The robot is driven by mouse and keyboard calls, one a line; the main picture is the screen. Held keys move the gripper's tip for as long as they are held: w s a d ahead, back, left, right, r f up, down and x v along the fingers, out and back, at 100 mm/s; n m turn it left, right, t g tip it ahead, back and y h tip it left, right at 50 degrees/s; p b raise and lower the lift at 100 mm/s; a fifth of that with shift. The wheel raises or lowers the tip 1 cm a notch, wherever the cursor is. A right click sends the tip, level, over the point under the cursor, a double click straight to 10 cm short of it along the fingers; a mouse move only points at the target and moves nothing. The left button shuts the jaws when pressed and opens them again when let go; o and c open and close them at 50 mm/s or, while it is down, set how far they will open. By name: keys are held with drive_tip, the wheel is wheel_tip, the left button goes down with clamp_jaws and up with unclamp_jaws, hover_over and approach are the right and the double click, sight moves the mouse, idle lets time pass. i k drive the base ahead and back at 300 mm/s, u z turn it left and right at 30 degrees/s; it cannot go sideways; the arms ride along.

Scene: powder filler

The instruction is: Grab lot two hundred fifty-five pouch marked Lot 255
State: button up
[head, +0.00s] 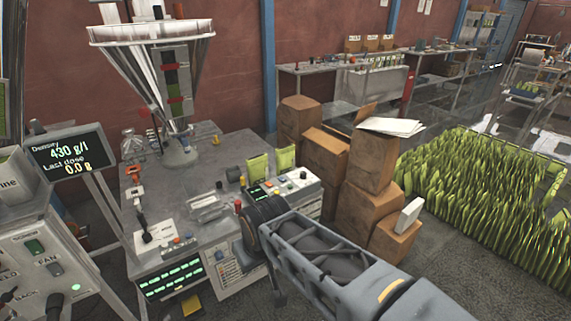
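Two green pouches stand upright on the grey filler table, a left one (258,167) and a right one (285,159), behind a control box. Many similar green pouches (480,190) stand in dense rows on the floor at the right. No lot number is legible on any pouch. My arm reaches in from the lower right, and its dark wrist end is over the table's front right part, in front of the two pouches and apart from them in the picture. I cannot make out the fingers of my gripper.
A funnel filler (150,50) rises at the table's back. The control box (283,190) with buttons stands in front of the pouches. Stacked brown boxes (370,160) crowd the table's right side. A density display (65,152) stands at left. Shelves line the back wall.

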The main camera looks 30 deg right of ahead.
sight(258, 170)
drive_tip(key=k, duration=0.6)
drive_tip(key=z, duration=0.6)
drive_tip(key=i, duration=1.65)
drive_tip(key=u, duration=0.9)
drive_tip(key=i, duration=0.55)
drive_tip(key=u, duration=0.45)
